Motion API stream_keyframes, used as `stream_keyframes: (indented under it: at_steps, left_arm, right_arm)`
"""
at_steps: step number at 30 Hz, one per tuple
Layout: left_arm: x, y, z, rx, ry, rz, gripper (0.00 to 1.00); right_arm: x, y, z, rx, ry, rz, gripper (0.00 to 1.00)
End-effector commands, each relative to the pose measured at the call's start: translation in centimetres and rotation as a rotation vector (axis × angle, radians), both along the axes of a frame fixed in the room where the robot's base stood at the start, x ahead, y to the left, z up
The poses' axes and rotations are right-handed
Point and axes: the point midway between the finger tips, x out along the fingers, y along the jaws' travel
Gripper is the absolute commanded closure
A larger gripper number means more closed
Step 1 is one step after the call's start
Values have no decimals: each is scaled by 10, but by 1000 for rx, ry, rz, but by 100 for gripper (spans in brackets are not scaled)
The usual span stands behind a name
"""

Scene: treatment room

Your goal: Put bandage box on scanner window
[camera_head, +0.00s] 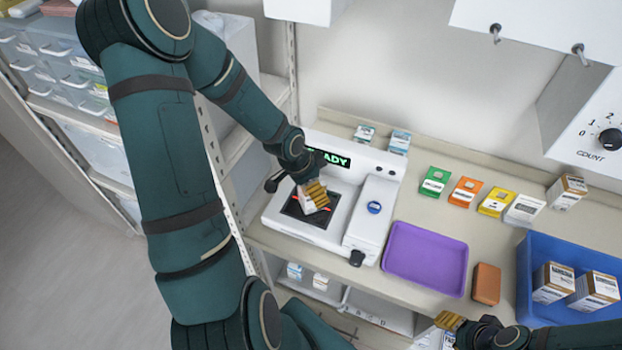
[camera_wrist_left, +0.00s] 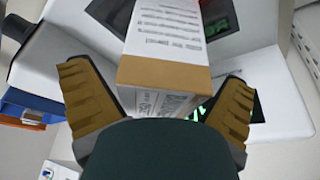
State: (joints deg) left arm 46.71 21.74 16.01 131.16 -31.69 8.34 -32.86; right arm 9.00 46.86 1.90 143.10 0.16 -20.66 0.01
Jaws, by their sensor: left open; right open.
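The bandage box (camera_head: 308,203), white with a brown cardboard end, is at the dark scanner window (camera_head: 290,210) of the white scanner. Red light lines show beside it. My left gripper (camera_head: 317,193) is over the window, partly hiding the box. In the left wrist view the box (camera_wrist_left: 165,85) stands between the spread fingers of the left gripper (camera_wrist_left: 152,95), with a gap on each side. Its contact with the window is hidden there. My right gripper (camera_head: 452,321) is open at the bottom edge, near the counter's front, with no object visible in it.
The scanner display (camera_head: 338,161) shows green letters. A purple tray (camera_head: 425,258) and brown block (camera_head: 486,283) lie to the right. A blue bin (camera_head: 548,250) holds similar boxes. Several small coloured boxes (camera_head: 465,191) line the back, with another brown-and-white box (camera_head: 567,191) at right.

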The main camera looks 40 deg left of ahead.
Motion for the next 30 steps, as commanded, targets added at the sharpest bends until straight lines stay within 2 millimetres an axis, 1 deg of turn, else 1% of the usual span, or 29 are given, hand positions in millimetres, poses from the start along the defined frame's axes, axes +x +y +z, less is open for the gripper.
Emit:
stream_keyframes:
  at_steps: [5,11,12,15,24,30]
  left_arm:
    - [-4,4,19,2,-2,5,0]
    - [-17,10,55,3,0,5,0]
    - [-18,11,57,3,-1,6,0]
    - [-22,13,67,3,-1,6,0]
    - [-33,19,101,5,0,5,0]
    - [-37,20,113,2,0,3,0]
  right_arm:
    - [0,0,11,1,-1,1,53]
    - [1,0,29,1,0,5,53]
    - [1,0,26,1,0,5,53]
    - [1,0,24,1,0,5,53]
    - [0,0,23,2,1,5,53]
    - [0,0,24,2,1,5,53]
